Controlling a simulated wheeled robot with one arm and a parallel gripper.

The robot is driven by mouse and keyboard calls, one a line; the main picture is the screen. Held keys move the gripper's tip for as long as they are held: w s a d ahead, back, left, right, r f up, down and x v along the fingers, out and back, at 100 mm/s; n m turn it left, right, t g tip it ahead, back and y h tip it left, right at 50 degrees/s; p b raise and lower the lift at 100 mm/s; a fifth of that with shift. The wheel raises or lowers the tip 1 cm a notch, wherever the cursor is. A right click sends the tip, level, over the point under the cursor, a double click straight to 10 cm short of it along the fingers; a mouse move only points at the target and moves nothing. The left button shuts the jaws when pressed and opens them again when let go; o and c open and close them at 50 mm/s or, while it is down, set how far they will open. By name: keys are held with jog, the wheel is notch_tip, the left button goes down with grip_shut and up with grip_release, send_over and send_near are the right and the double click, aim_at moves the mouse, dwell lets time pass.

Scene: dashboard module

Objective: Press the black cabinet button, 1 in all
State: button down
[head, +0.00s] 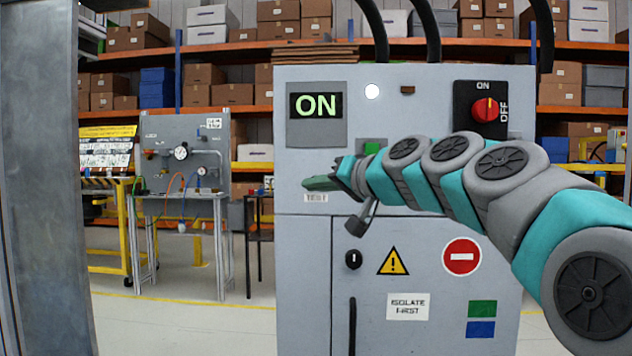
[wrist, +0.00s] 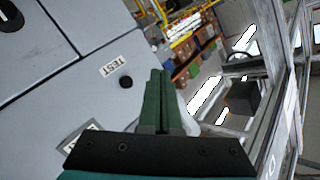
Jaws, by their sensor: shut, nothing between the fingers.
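The grey cabinet (head: 400,100) stands in front of me. In the wrist view a small round black button (wrist: 125,82) sits on the cabinet front beside a white TEST label (wrist: 108,67). The TEST label also shows in the head view (head: 316,198), just below my fingertips; I cannot make out the button clearly there. My gripper (head: 310,184) is shut and empty, its green fingers pointing left across the cabinet front. In the wrist view the fingertips (wrist: 160,76) lie right of the button, apart from it in the picture.
The cabinet bears a lit ON display (head: 315,106), a white lamp (head: 372,91), a red rotary switch (head: 486,109), a black knob (head: 353,259) and warning signs. A grey post (head: 45,180) stands at left. A gauge bench (head: 185,165) and box shelves are behind.

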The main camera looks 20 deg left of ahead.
jog(key=w+a+p, duration=0.2)
jog(key=w, duration=0.6)
jog(key=shift+p, duration=0.35)
dwell(1.7)
jog(key=shift+w, duration=0.4)
jog(key=shift+w+a, duration=0.15)
jog(key=shift+w, duration=0.25)
dwell(0.6)
jog(key=shift+s, duration=0.15)
jog(key=shift+s+d+b, duration=0.2)
jog(key=shift+s+b, duration=0.25)
jog(key=shift+s, duration=0.2)
